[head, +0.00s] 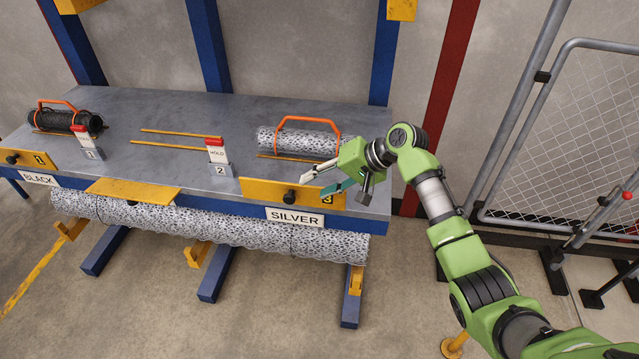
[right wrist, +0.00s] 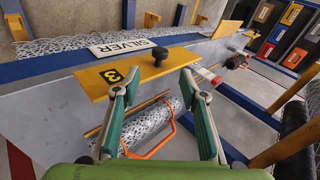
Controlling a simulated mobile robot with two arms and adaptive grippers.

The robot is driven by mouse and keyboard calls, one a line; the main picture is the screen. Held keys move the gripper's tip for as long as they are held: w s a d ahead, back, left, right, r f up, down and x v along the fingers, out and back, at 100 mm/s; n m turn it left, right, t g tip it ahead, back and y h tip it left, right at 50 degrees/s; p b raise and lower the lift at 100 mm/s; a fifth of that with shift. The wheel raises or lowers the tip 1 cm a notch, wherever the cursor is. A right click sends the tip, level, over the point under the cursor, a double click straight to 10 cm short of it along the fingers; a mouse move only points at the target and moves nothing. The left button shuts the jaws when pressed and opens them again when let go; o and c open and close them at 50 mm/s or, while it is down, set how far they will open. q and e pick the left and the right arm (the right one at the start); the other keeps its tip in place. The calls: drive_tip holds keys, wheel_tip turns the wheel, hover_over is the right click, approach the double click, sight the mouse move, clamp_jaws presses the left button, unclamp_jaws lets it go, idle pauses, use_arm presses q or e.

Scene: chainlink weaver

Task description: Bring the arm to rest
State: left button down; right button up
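My right gripper (head: 316,184) is in front of the right end of the workbench, close to the yellow plate marked 3 (head: 268,192). Its two fingers are spread, with nothing between them. In the right wrist view the open gripper (right wrist: 160,78) points toward the plate (right wrist: 125,78) and its black knob (right wrist: 159,55). My right arm reaches in from the lower right. A silver mesh roll with an orange handle (head: 275,140) lies on the bench behind the gripper, apart from it in the head view. My left gripper is not in view.
The grey bench (head: 180,110) holds a black roll (head: 62,121) at left and red-and-white markers (head: 216,150). A long silver mesh roll (head: 225,225) hangs along the front below the SILVER sign (head: 292,217). A mesh fence (head: 590,120) stands at right. The floor in front is open.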

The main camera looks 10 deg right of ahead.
idle(0.4)
drive_tip(key=s+d+f+m+h, duration=0.1)
drive_tip(key=s+d+f, duration=0.1)
drive_tip(key=f, duration=0.8)
drive_tip(key=s+d+f+h, duration=0.2)
drive_tip(key=s+d+f, duration=0.1)
drive_tip(key=f, duration=0.7)
drive_tip(key=s+d+f+g+h+b, duration=0.1)
drive_tip(key=s+d+f, duration=0.2)
drive_tip(key=s+f, duration=0.55)
drive_tip(key=s+d+f+h, duration=0.2)
drive_tip(key=s+f, duration=0.4)
drive_tip(key=f, duration=0.6)
drive_tip(key=s+d+f+n, duration=0.1)
drive_tip(key=s+f, duration=0.4)
drive_tip(key=s, duration=0.7)
drive_tip(key=s+d+f+n+g+h+b, duration=0.1)
drive_tip(key=s+f, duration=0.4)
drive_tip(key=s, duration=0.8)
drive_tip(key=s+d+f+n+g+h, duration=0.1)
drive_tip(key=s+f+n, duration=0.3)
drive_tip(key=s, duration=0.9)
drive_tip(key=shift+s+d+f, duration=0.25)
drive_tip(key=shift+d+f, duration=0.55)
drive_tip(key=shift+f, duration=0.15)
drive_tip(key=shift+c, duration=1.4)
drive_tip(key=shift+w, duration=0.15)
drive_tip(key=shift+c, duration=0.2)
